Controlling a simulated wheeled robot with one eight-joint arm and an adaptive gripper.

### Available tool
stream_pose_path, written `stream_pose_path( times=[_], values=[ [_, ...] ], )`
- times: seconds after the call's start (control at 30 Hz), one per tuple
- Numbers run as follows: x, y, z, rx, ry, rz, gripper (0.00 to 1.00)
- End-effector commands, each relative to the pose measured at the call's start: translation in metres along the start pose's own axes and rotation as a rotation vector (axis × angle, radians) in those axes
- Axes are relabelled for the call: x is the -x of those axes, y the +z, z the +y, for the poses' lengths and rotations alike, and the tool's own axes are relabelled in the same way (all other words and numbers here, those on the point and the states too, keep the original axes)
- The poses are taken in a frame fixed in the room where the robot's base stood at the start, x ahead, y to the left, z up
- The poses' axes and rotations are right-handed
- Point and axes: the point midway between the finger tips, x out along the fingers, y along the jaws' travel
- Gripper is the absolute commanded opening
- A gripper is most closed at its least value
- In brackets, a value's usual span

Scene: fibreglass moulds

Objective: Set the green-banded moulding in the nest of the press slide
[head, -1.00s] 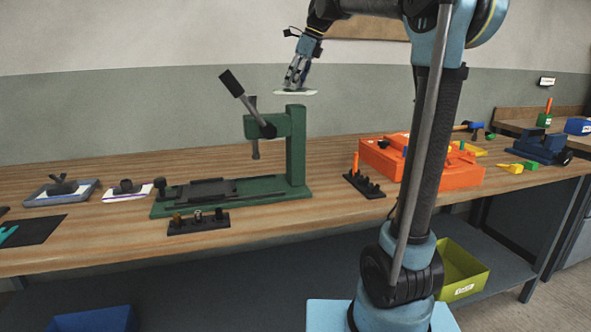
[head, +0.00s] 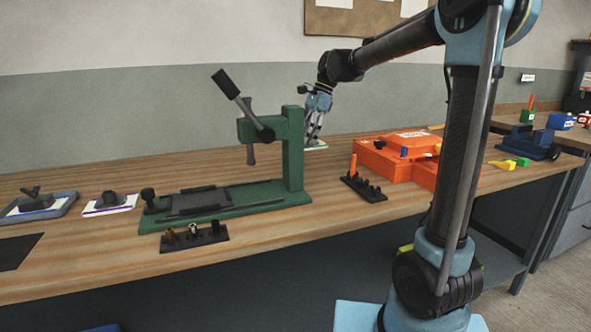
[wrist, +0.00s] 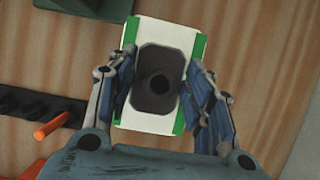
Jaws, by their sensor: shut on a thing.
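The green-banded moulding is a white plate with green side bands and a dark grey raised block in its middle. It fills the centre of the wrist view (wrist: 146,123). In the head view the moulding (head: 318,147) is a thin pale plate under my gripper (head: 312,136), right of the press column. My gripper is shut on the moulding, with a finger on each side of the dark block. The green press (head: 292,150) has a raised lever and a ram. Its slide (head: 200,203), with a dark flat nest, lies on the base, left of my gripper, with nothing seen on it.
A black rack (head: 362,188) with an orange peg stands right of the press; another rack (head: 195,238) stands in front of it. An orange case (head: 385,165) lies farther right.

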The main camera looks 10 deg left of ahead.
Motion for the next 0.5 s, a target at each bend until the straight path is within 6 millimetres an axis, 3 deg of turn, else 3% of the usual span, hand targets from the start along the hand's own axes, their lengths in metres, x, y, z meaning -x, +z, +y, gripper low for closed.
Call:
stream_pose_path(
  times=[0.23, 0.5],
  values=[
    [-0.037, -0.015, 0.000, 0.001, 0.000, 0.000, 0.16],
    [-0.053, -0.021, 0.000, 0.001, 0.000, 0.000, 0.15]
  ],
)
